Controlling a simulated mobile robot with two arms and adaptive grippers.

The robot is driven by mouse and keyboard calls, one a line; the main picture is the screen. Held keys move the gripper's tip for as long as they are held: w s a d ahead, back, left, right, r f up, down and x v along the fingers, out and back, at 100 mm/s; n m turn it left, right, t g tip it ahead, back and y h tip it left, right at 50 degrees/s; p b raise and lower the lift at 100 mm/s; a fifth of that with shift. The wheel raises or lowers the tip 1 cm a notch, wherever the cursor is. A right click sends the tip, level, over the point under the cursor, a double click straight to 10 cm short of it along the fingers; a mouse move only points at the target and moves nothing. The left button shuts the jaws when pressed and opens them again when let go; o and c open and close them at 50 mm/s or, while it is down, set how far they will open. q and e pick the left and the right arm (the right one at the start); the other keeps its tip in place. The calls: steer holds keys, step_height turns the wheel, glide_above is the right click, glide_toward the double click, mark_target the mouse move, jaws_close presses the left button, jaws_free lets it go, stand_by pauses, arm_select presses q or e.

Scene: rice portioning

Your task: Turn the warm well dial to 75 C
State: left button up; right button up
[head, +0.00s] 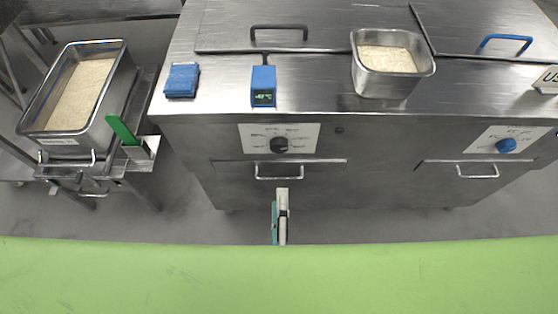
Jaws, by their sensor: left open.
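Two dials show on the front of the steel counter (225,135). A black round dial (279,145) sits on a white marked plate (250,133) left of centre. A blue dial (505,146) sits on another white plate (480,142) at the right. The markings are too small to read, so I cannot tell either setting. My left gripper (282,192) is below the black dial, in front of the drawer handle (278,177) in the picture. It is seen nearly edge-on, open, with nothing visible in it and apart from the dial. My right gripper is not in view.
A steel pan of rice (389,84) stands on the counter. A blue cloth (182,80) and a blue box with a small display (263,86) are on the left part. A larger rice pan (122,85) and a green-handled tool (122,130) are on a left side stand.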

mark_target(279, 149)
arm_select(q)
steer(key=w+p, duration=0.2)
steer(key=w, duration=1.1)
steer(key=shift+w+r, duration=0.15)
steer(key=shift+w, duration=0.25)
steer(key=c, duration=1.1)
